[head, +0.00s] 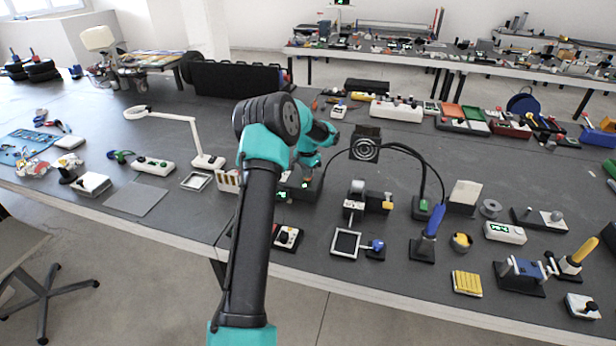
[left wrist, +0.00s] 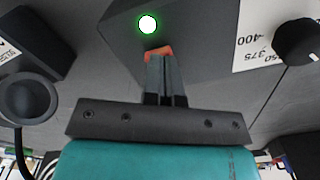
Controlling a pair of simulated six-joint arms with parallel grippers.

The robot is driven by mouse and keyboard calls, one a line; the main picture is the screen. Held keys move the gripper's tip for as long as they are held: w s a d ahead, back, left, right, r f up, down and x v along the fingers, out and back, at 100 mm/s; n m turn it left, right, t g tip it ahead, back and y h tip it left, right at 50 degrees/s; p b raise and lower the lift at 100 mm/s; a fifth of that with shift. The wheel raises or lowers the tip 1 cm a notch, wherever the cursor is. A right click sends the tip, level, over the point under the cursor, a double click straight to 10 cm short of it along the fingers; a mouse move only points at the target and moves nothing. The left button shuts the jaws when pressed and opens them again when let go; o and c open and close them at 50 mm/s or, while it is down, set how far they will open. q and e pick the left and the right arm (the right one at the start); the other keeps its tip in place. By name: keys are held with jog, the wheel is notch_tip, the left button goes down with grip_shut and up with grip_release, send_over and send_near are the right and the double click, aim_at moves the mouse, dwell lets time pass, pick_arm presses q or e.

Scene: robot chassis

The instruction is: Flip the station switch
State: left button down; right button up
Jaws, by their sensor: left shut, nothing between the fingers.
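The station is a dark box (left wrist: 200,22) with a lit green lamp (left wrist: 148,24) on its face. In the head view the station (head: 313,192) stands on the bench beyond my left arm, partly covered by it. Its orange-red switch (left wrist: 158,49) sits below the lamp in the left wrist view. My left gripper (left wrist: 162,58) is shut and empty, its fingertips at the switch and covering part of it. Whether they touch it cannot be told. In the head view my left gripper (head: 307,178) is over the station. My right gripper is not in view.
A black knob (left wrist: 299,42) on a white temperature scale is at the right in the left wrist view. A round fan-like unit (head: 365,149) and a soldering iron stand (head: 424,247) are to the station's right. A magnifier lamp (head: 180,118) is to its left.

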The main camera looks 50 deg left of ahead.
pick_arm(q)
jog(key=shift+f, duration=0.2)
jog(key=shift+r, duration=0.1)
jog(key=shift+r, duration=3.4)
